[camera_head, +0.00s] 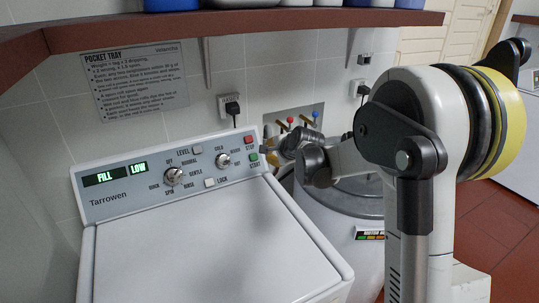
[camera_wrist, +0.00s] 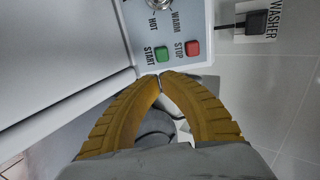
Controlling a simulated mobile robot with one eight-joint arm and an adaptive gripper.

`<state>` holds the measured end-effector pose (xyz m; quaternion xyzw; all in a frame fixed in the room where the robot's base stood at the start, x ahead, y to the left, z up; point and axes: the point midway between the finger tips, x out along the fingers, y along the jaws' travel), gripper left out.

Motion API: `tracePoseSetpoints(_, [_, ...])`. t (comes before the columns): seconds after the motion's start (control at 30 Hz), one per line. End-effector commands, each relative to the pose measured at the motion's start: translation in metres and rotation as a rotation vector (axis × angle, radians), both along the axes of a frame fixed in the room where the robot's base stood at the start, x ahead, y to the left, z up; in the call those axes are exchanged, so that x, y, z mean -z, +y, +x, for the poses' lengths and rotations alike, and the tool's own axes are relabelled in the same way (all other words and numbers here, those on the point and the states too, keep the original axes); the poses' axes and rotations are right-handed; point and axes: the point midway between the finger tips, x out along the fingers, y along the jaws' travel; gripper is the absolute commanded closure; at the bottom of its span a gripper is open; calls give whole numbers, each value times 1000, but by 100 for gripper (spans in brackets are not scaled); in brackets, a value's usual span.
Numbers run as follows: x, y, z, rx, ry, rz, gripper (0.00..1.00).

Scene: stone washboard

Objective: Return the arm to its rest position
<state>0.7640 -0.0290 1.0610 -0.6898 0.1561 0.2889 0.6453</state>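My arm (camera_head: 425,130) stands at the right of the head view, bent, with its forearm pointing left and away behind the right end of the washer's control panel (camera_head: 170,170). In the wrist view my gripper (camera_wrist: 161,76) shows two yellow fingers whose tips meet, with nothing between them. The tips are close to the panel's edge, just below the green START button (camera_wrist: 162,54) and the red STOP button (camera_wrist: 192,48). I cannot tell whether they touch the panel. In the head view the fingers are small and partly hidden by the wrist.
The white washer (camera_head: 200,250) has its lid down, and its display (camera_head: 115,174) reads FILL and LOW. A round white tub machine (camera_head: 335,215) stands behind my arm. Taps with red and blue handles (camera_head: 315,115) are on the wall. A reddish shelf (camera_head: 240,27) runs overhead.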

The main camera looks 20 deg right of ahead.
Motion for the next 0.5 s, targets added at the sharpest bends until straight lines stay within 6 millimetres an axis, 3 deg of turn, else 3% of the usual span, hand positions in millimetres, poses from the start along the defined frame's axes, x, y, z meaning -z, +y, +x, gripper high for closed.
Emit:
tracePoseSetpoints(0.17, [-1,1,-1,-3,0,-4,100])
tracePoseSetpoints(0.27, [-11,4,-14,-31,3,-42,100])
tracePoseSetpoints(0.37, [-30,12,-44,-100,12,-133,100])
tracePoseSetpoints(0.5, [-60,24,-111,-247,30,-326,100])
